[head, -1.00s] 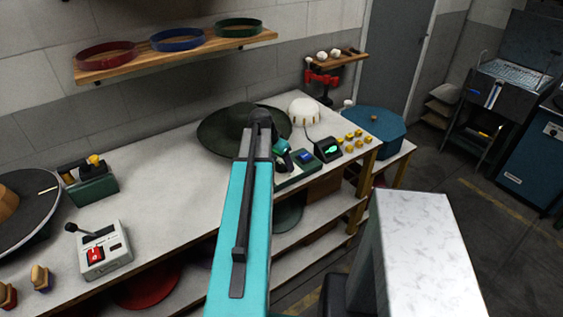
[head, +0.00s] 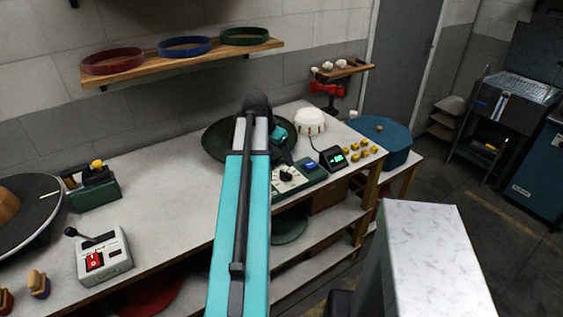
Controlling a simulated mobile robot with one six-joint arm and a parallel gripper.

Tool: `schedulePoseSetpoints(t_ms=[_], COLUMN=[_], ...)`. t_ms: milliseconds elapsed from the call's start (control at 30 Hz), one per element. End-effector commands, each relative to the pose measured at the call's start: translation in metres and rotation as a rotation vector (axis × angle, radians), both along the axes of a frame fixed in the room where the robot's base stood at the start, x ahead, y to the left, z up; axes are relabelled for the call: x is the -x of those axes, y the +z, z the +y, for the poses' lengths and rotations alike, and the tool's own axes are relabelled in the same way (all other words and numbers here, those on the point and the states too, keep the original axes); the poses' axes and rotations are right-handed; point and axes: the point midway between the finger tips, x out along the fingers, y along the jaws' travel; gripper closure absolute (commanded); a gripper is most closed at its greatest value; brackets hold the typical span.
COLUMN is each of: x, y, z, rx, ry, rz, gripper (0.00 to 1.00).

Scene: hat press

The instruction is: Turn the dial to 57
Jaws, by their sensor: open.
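The control box (head: 300,178) is pale with green sides and sits near the front edge of the bench. Its black dial (head: 287,174) has a pale scale around it, too small to read. A blue button (head: 310,164) is beside the dial. A small display (head: 334,158) to the right shows green digits I cannot read for sure. My gripper (head: 287,156) is small and dark behind the upper arm, just above and behind the box. Its fingers are mostly hidden. It appears apart from the dial and holds nothing I can see.
A dark wide-brimmed hat (head: 214,142) lies behind my arm. A white domed object (head: 310,121) and several yellow pieces (head: 364,147) are to the right. A box with a red switch (head: 94,262) and lever stands at left. The bench between is clear.

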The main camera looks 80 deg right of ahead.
Motion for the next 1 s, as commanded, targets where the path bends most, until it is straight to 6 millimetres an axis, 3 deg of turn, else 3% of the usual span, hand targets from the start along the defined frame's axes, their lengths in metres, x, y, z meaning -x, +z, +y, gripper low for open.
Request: schedulePoseSetpoints(t_ms=[400, 1000], x=[-0.008, -0.008], y=[0.031, 0.035], z=[0.011, 0.012], rx=[0.000, 0.000], ry=[0.001, 0.001], rz=[0.000, 0.000], gripper=[0.39, 0.39])
